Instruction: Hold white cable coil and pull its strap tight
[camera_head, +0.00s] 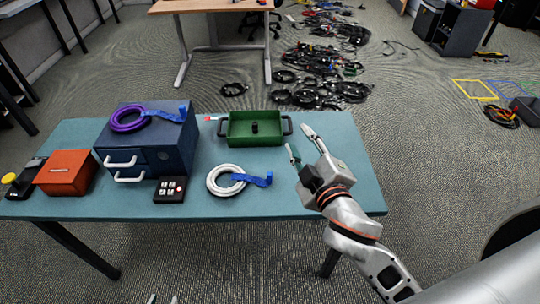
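The white cable coil (213,184) lies flat on the teal table near its front edge, in the middle. Its blue strap (258,180) sticks out from the coil's right side over the table. My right gripper (298,141) is over the right part of the table, to the right of the coil and clear of it. Its fingers are apart and nothing is between them. Only the two fingertips of my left gripper (162,299) show at the bottom edge, in front of the table. They are spread apart, with nothing seen between them.
A blue drawer box (176,152) with a purple coil (117,121) on top stands left of the white coil. A black keypad (170,189) sits close by. A green tray (263,138) is behind. A red box (66,173) is further left. The table's (338,125) right side is clear.

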